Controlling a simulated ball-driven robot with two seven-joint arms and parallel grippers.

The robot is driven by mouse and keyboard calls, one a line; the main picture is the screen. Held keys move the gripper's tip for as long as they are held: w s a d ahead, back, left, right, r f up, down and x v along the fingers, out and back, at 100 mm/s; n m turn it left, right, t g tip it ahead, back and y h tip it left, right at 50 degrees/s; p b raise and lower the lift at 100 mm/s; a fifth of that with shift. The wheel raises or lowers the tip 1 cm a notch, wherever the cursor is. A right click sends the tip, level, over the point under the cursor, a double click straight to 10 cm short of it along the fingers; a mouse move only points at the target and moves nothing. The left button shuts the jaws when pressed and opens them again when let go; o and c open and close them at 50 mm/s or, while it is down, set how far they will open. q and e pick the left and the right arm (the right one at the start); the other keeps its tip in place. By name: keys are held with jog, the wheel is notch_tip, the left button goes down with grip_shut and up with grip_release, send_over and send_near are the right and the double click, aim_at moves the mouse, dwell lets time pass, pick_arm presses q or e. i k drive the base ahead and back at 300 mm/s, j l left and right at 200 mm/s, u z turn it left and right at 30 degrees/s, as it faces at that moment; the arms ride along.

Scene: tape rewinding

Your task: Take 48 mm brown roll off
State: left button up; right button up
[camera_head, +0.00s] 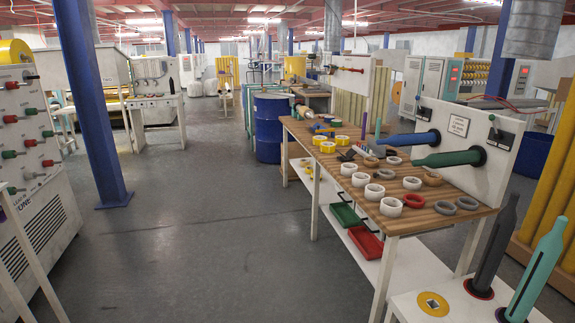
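Tan-brown rolls lie flat on the wooden table top, one near the right edge (432,179) and one farther back (371,161). I cannot tell the width of either. A small brown roll-like thing (305,111) shows at the far end of the table. A blue spindle (407,139) and a green spindle (447,159) stick out from a white panel above the table, with no brown roll visible on them. Neither of my grippers is in view.
The wooden table (440,218) holds several white, grey, yellow and red rolls. Green (345,215) and red (366,241) trays sit below. A grey spindle (495,245) and a teal one (538,270) stand front right. A blue pillar (92,100) stands left. The floor between is clear.

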aim_at(331, 70)
jog(key=i+u, duration=0.3)
jog(key=i, duration=2.25)
jog(key=i+j, duration=0.1)
jog(key=i, duration=2.8)
